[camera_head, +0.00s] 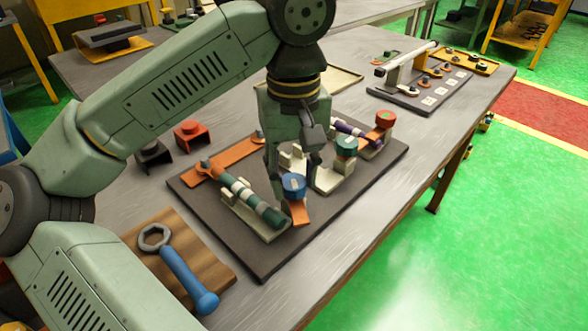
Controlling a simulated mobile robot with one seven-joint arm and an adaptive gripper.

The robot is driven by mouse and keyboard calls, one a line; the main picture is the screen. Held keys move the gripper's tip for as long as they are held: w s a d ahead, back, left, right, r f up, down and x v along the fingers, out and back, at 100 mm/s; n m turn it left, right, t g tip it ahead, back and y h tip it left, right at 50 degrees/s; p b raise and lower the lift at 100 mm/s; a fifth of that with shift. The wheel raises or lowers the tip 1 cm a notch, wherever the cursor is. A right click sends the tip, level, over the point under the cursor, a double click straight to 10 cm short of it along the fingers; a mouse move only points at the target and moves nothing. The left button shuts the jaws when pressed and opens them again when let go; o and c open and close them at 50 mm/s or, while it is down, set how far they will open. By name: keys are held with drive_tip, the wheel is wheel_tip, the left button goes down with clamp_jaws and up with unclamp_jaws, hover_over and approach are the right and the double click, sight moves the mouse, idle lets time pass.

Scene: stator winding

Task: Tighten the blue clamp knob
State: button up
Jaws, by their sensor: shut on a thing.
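The blue clamp knob (293,185) stands near the front right end of a green and white cylindrical piece (252,203) in a cradle on the dark board (270,262). An orange bar (299,211) shows just below the knob. My gripper (291,172) points down from above and is shut on the blue knob. Its fingers cover part of the knob's top and sides.
A green knob (346,148) and a red knob (385,119) stand on the same board to the right. A blue-handled wrench (180,272) lies on a wooden mat at the left front. Red and black brackets (191,133) lie behind the board's left side.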

sight(294, 181)
drive_tip(key=m, duration=0.5)
drive_tip(key=shift+w+r+m+p, duration=0.1)
drive_tip(key=shift+r+m+p, duration=0.05)
drive_tip(key=shift+m+p, duration=0.15)
drive_tip(key=m, duration=0.5)
drive_tip(key=shift+m, duration=0.3)
drive_tip(key=o, duration=1.2)
wheel_tip(294, 181, up, 12)
drive_tip(key=shift+f, duration=0.1)
